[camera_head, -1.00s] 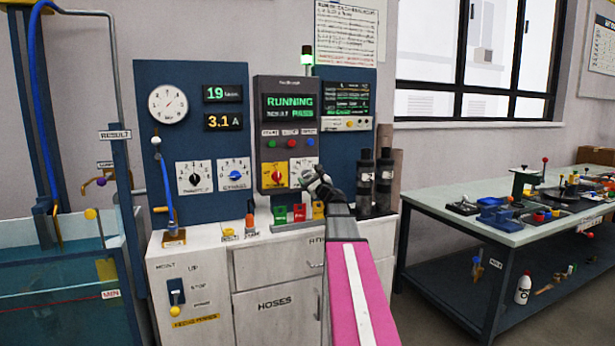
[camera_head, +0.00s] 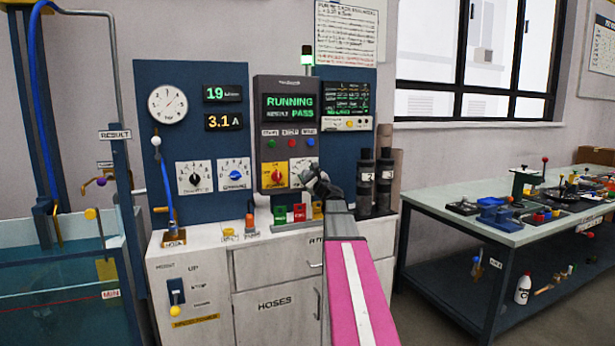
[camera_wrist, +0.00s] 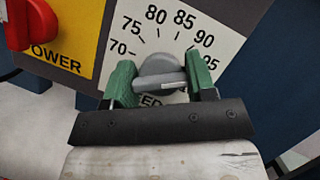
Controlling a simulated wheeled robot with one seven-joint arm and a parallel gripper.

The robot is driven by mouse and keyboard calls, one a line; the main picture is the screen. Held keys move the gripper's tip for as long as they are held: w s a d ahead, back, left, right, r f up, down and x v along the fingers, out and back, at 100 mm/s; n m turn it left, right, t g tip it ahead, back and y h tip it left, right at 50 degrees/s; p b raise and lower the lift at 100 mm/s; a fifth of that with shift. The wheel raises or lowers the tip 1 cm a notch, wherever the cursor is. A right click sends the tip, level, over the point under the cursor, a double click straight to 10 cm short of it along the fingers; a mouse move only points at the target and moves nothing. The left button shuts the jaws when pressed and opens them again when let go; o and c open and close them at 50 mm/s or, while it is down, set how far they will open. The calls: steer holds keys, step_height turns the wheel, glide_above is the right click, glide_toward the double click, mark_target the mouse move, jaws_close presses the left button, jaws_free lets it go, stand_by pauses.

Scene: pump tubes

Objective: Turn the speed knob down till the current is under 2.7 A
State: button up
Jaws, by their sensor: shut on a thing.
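The speed knob (camera_wrist: 163,73) is grey and sits on a white dial plate marked from 70 to 95 in the wrist view. Its label is partly covered by my gripper. My gripper (camera_wrist: 160,82) is shut on the knob, with a green finger at each side. The knob's bar lies nearly crosswise; which end points cannot be told. In the head view the dial plate (camera_head: 300,165) is partly hidden by my gripper (camera_head: 316,182). The current display (camera_head: 223,122) reads 3.1 A, above 2.7 A.
A red power knob (camera_head: 277,176) on a yellow plate is just left of the speed dial. The status screen (camera_head: 289,107) reads RUNNING and PASS. Dark cylinders (camera_head: 375,180) stand close to the right of my arm. Green and red tags (camera_head: 290,213) are below.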

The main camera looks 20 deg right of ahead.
steer(key=shift+n+g+y, duration=0.45)
steer(key=shift+n+g, duration=0.05)
steer(key=shift+n, duration=1.1)
steer(key=shift+n+g+y, duration=0.45)
steer(key=shift+n+g, duration=0.05)
steer(key=shift+n, duration=1.1)
steer(key=o, duration=0.9)
steer(key=shift+o, duration=0.2)
steer(key=v, duration=1.1)
steer(key=shift+r, duration=0.1)
